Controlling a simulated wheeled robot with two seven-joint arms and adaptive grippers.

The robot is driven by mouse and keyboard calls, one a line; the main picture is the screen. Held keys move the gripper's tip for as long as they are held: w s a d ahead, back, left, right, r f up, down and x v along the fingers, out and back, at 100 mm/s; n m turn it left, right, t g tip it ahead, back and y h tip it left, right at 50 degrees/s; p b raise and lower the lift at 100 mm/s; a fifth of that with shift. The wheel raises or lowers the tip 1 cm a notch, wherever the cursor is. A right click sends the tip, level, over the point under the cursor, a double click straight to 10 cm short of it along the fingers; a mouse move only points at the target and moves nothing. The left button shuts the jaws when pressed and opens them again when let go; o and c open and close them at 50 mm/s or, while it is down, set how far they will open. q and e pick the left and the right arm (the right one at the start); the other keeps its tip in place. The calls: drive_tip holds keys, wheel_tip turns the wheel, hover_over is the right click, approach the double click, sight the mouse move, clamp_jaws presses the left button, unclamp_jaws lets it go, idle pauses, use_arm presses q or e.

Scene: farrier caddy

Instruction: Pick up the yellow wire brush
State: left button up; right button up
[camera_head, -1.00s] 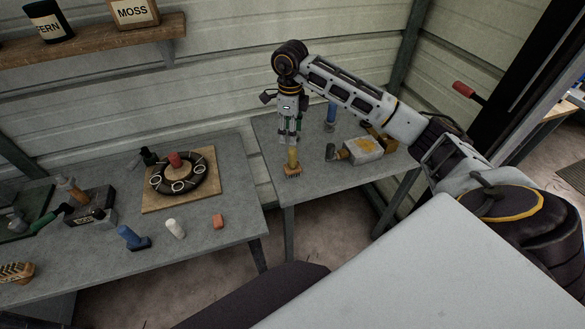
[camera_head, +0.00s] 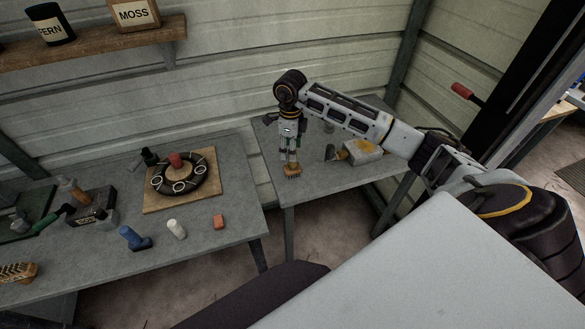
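The yellow wire brush (camera_head: 292,170) stands upright on the right grey table, bristle block down, near its front left corner. My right gripper (camera_head: 290,161) points straight down over it, with its fingers around the brush's handle. The fingers hide most of the yellow handle, and only the wooden block and bristles show clearly below. The picture is too small to tell whether the fingers press on the handle. The brush base appears to rest on the table. My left gripper is out of view.
A worn yellow-grey box (camera_head: 362,152) lies right of the brush on the same table. The left table holds a black ring on a wooden board (camera_head: 205,191), a blue-handled brush (camera_head: 133,238), a white piece (camera_head: 176,229) and a red block (camera_head: 219,222). A gap separates the tables.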

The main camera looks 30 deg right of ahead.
drive_tip(key=shift+f, duration=0.85)
drive_tip(key=shift+s+d+f+p, duration=0.15)
drive_tip(key=shift+f+p, duration=0.25)
drive_tip(key=shift+f, duration=0.35)
drive_tip(key=shift+s+d+f+p, duration=0.15)
drive_tip(key=shift+f+p, duration=0.2)
drive_tip(key=shift+f, duration=0.4)
drive_tip(key=shift+a+f, duration=0.1)
drive_tip(key=shift+f, duration=1)
clamp_jaws()
